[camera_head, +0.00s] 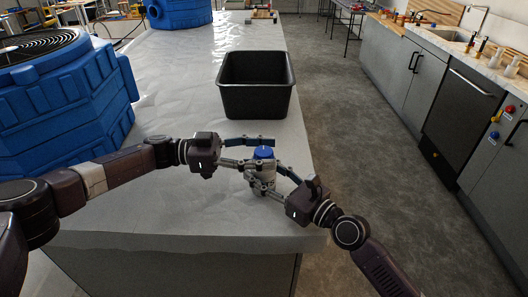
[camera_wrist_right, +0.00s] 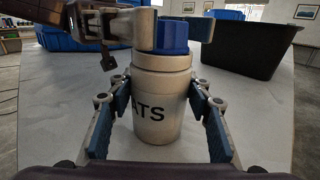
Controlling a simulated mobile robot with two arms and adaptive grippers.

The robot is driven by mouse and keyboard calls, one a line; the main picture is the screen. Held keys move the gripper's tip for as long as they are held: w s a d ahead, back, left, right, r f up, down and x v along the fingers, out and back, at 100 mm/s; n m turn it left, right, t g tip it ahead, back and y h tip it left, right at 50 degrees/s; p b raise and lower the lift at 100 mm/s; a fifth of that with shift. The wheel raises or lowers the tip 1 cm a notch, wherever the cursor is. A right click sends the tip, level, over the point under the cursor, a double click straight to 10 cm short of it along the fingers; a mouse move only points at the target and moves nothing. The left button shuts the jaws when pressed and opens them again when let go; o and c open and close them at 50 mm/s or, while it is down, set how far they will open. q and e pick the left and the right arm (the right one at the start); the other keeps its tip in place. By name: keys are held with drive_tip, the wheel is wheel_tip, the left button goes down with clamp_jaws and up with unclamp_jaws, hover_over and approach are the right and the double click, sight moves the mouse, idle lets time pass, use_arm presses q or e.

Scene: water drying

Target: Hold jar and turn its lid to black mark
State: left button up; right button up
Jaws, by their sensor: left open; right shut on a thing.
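A pale jar with dark letters ending in "ATS" (camera_wrist_right: 155,105) stands upright on the table near its front right edge. Its blue lid (camera_wrist_right: 171,37) sits on top and also shows in the head view (camera_head: 263,153). My right gripper (camera_head: 268,183) is shut on the jar body, with a finger on each side in the wrist view. My left gripper (camera_head: 258,152) is open at lid height, its fingers on either side of the blue lid. I cannot tell whether they touch it. No black mark shows clearly; part of the jar is hidden by the fingers.
A black open bin (camera_head: 257,104) stands behind the jar on the grey table (camera_head: 180,215). Large blue machine housings (camera_head: 60,100) stand at the left. The table surface between the jar and the bin is clear. A counter with a sink is far right.

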drive_tip(key=shift+d, duration=0.1)
use_arm(q)
drive_tip(key=a, duration=1.2)
drive_tip(key=shift+w, duration=0.1)
use_arm(e)
drive_tip(key=o, duration=1.6)
drive_tip(key=shift+w, duration=0.1)
